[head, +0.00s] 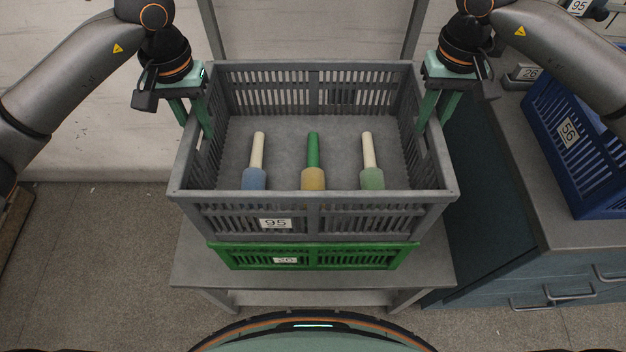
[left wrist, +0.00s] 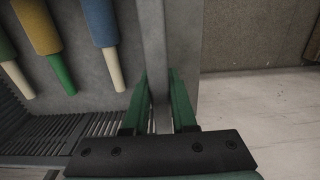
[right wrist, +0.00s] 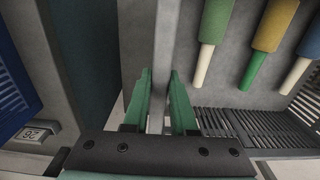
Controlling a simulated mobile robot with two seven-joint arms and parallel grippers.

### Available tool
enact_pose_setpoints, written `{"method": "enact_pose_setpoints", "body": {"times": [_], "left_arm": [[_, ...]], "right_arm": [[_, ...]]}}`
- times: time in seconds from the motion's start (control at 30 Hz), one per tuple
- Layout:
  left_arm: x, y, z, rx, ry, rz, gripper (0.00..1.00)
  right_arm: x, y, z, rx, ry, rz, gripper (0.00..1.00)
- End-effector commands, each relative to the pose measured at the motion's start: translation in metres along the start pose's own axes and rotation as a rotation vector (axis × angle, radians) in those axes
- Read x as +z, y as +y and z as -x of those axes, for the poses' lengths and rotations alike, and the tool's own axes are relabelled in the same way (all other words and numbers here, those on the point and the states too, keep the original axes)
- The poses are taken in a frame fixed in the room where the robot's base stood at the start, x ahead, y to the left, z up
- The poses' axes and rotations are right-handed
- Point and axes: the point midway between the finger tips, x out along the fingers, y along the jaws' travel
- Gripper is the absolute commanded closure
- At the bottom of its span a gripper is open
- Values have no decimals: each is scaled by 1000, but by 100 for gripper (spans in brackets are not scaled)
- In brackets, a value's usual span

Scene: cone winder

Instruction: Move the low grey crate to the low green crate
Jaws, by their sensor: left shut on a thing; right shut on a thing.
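The low grey crate (head: 235,207), labelled 95, holds three cones in a row, with blue, yellow and pale green ends. The low green crate (head: 345,257), labelled 26, shows below the grey crate's front wall; the grey crate hides most of it. My left gripper (head: 207,128) is shut on the grey crate's left wall, which runs between its fingers in the left wrist view (left wrist: 158,100). My right gripper (head: 424,125) is shut on the right wall, seen between its fingers in the right wrist view (right wrist: 160,100). I cannot tell whether the grey crate rests on the green one.
A grey stand (head: 200,268) with a lower shelf is under the crates. At the right, a cabinet counter (head: 545,190) carries a blue crate (head: 567,135) labelled 56 and a small block labelled 26 (head: 524,74).

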Motion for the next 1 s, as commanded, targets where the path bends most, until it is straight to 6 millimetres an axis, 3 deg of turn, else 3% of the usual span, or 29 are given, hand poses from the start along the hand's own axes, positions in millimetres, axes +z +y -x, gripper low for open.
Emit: {"method": "enact_pose_setpoints", "body": {"times": [0.3, 0.33, 0.6, 0.87, 1.0], "left_arm": [[0, 0, -17, 0, 3, 1, 100], [0, -1, -16, -1, 0, 1, 73], [0, 0, -15, -1, 0, 1, 45], [0, 0, -13, 0, 1, 0, 45], [-1, 0, 1, 1, 4, 1, 45]], "right_arm": [[0, 0, -17, 0, 2, -1, 100], [0, 0, -16, 1, 0, -1, 73], [0, 0, -15, 1, 0, -1, 45], [0, 0, -15, 0, 0, 0, 45], [0, 0, -15, 0, 0, 0, 45]]}}
